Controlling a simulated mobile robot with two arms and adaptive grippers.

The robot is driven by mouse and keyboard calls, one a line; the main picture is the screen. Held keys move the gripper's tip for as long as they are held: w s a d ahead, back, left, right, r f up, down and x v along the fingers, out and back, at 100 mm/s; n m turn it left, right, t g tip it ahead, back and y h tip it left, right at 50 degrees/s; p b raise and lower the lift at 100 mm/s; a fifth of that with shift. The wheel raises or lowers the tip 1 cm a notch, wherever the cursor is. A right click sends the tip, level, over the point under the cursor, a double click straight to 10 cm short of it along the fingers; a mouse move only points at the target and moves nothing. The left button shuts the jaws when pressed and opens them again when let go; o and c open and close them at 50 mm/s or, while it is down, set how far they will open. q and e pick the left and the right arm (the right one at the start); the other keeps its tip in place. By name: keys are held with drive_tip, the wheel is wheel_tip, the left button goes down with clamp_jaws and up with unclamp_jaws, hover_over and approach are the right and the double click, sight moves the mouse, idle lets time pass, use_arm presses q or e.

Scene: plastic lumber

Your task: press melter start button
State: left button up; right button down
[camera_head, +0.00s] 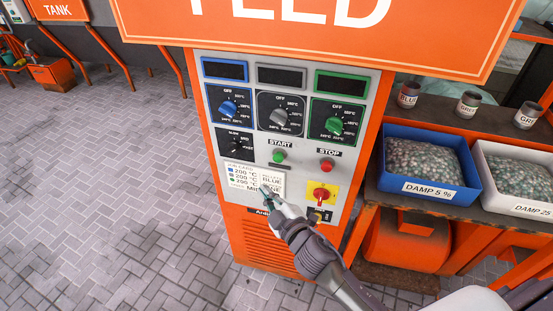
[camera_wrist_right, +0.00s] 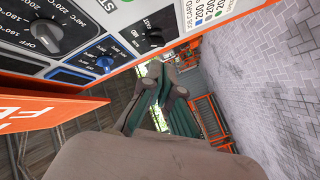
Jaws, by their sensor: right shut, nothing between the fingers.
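The green START button (camera_head: 279,155) sits on the grey control panel (camera_head: 232,174) of the orange melter cabinet. The red STOP button (camera_head: 326,164) is to its right. My right gripper (camera_head: 267,190) is shut and empty. In the head view its tip appears below the START button, in front of the job card's lower right part. I cannot tell whether it touches the panel. In the right wrist view the shut fingers (camera_wrist_right: 160,84) show beside the panel, and the START button is out of sight. My left gripper is not in view.
Blue (camera_head: 228,107), grey (camera_head: 279,117) and green (camera_head: 334,124) dials sit above the buttons. A red rotary switch (camera_head: 321,194) is below STOP. A blue bin (camera_head: 428,190) and a white bin (camera_head: 517,206) of pellets stand right. An orange FEED sign (camera_head: 400,45) overhangs the panel.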

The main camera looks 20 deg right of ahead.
sight(279, 157)
drive_tip(key=w+d, duration=0.5)
drive_tip(key=w, duration=0.2)
drive_tip(key=shift+w, duration=0.15)
idle(1.6)
drive_tip(key=shift+w+d, duration=0.2)
drive_tip(key=shift+w, duration=0.15)
drive_tip(key=shift+w+d, duration=0.35)
drive_tip(key=shift+w, duration=0.1)
idle(0.9)
drive_tip(key=shift+s, duration=0.1)
drive_tip(key=shift+s+a, duration=0.55)
drive_tip(key=shift+s, duration=0.15)
